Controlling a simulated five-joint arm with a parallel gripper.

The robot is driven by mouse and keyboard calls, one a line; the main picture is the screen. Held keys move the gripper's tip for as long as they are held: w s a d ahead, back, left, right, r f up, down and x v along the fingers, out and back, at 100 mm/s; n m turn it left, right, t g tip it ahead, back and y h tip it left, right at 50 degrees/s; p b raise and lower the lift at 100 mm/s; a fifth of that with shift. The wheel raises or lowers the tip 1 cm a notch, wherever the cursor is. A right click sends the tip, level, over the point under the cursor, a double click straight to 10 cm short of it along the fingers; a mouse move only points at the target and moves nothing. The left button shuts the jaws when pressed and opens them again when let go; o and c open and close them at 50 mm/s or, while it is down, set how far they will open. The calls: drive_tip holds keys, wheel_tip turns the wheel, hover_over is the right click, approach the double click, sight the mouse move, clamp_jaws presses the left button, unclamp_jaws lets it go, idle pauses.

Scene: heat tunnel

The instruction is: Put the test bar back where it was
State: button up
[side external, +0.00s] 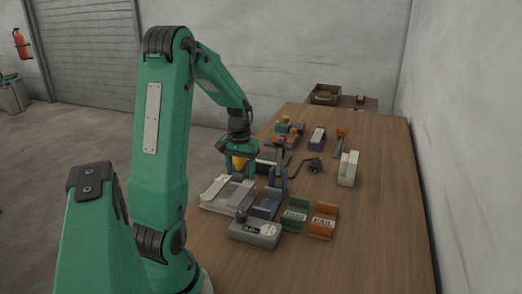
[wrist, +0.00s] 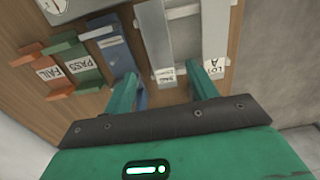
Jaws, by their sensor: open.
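My gripper (side external: 239,176) is open above the pale grey rack (side external: 216,201), on the left side of the bench. In the wrist view my two green fingers (wrist: 163,90) are apart, with nothing seen held between them. Below them are a light strip with a small label (wrist: 158,45) and a strip marked LOT A (wrist: 214,48). A blue stand (side external: 268,204) is just right of the rack; it also shows in the wrist view (wrist: 117,55). I cannot tell for sure which piece is the test bar.
A grey meter (side external: 255,232) stands at the near edge. A green PASS tray (side external: 295,213) and an orange FAIL tray (side external: 322,221) are to its right. A white block (side external: 348,168) and several small items stand farther back. The right side of the bench is clear.

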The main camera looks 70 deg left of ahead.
wheel_tip(320, 180, up, 6)
idle(0.4)
drive_tip(key=shift+d, duration=0.1)
idle(0.4)
drive_tip(key=s+d+r+m+t, duration=0.1)
drive_tip(key=d+r+m+t, duration=0.1)
drive_tip(key=d, duration=0.7)
drive_tip(key=s+d+r+m+t, duration=0.1)
drive_tip(key=s+d+r+m, duration=0.1)
drive_tip(key=d, duration=0.7)
drive_tip(key=s+d+r+m+t, duration=0.1)
drive_tip(key=d+r+m, duration=0.3)
drive_tip(key=d, duration=0.6)
drive_tip(key=shift+s+m+t, duration=0.25)
drive_tip(key=shift+m+t, duration=0.25)
drive_tip(key=shift+t, duration=0.3)
